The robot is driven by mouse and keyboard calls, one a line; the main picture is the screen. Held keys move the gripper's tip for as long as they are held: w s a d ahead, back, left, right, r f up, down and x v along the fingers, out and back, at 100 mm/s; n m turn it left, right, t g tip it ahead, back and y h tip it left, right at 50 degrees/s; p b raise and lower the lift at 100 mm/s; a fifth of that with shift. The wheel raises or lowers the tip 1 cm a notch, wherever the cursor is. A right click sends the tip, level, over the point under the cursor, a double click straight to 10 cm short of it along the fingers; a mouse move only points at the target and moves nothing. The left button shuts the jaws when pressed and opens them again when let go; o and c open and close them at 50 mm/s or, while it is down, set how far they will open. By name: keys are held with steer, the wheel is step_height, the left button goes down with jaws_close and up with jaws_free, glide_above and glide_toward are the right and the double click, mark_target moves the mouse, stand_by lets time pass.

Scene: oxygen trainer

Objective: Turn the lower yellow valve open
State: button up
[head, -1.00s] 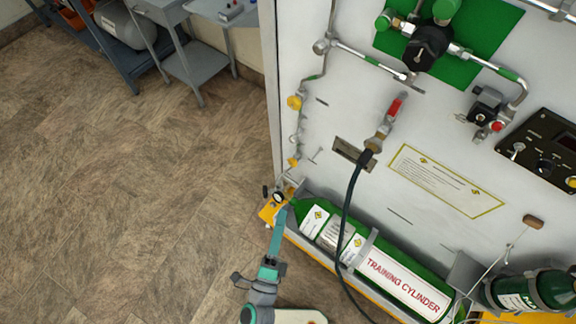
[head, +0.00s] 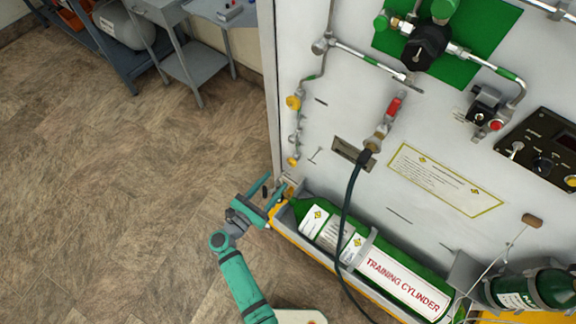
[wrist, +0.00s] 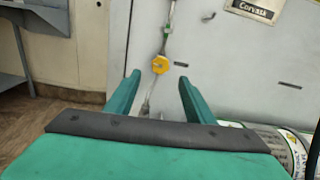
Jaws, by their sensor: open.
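The lower yellow valve (head: 293,161) is on the thin vertical pipe at the left edge of the white panel. The upper yellow valve (head: 293,102) is above it on the same line. My gripper (head: 279,183) is open and empty, below the lower valve by the panel's bottom left corner. In the wrist view a yellow valve (wrist: 160,64), apparently the lower one, shows between and beyond the two open fingertips (wrist: 160,78). The fingers do not appear to touch it. The valve's handle position is too small to tell.
A green training cylinder (head: 385,270) lies in a tray along the panel's base, right of my gripper. A black hose (head: 346,215) hangs from the red-handled valve (head: 395,106). A grey nameplate (head: 353,152) is on the panel. The floor (head: 130,200) at left is clear.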

mark_target(290, 164)
steer(key=x, duration=0.8)
steer(key=shift+w+d, duration=0.25)
steer(key=shift+w, duration=0.05)
steer(key=c, duration=1.1)
steer(key=shift+o, duration=0.2)
